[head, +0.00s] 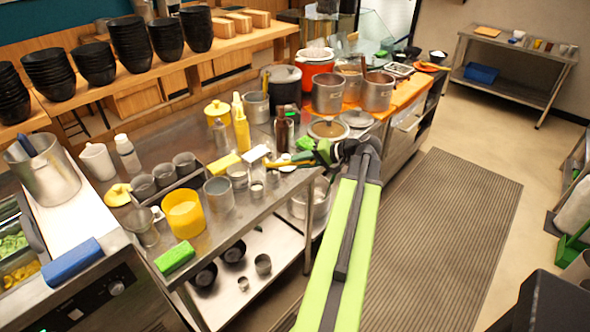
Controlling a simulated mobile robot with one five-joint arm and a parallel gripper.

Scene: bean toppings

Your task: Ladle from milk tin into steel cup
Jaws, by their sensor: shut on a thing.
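My arm reaches up from the bottom middle of the head view. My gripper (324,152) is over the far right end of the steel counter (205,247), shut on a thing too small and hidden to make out. A long yellow and dark piece (284,164) shows just left of it; I cannot tell whether it is a ladle or is held. A plain grey tin (218,196) stands left of my gripper, but no label shows it as the milk tin. Several steel cups (144,187) stand in a rack further left; I cannot tell which is the task's cup.
A yellow container (184,215), a green sponge (175,258) and bottles (241,130) crowd the counter. Black bowls (130,45) are stacked on the shelf. The ribbed floor mat (455,230) is clear.

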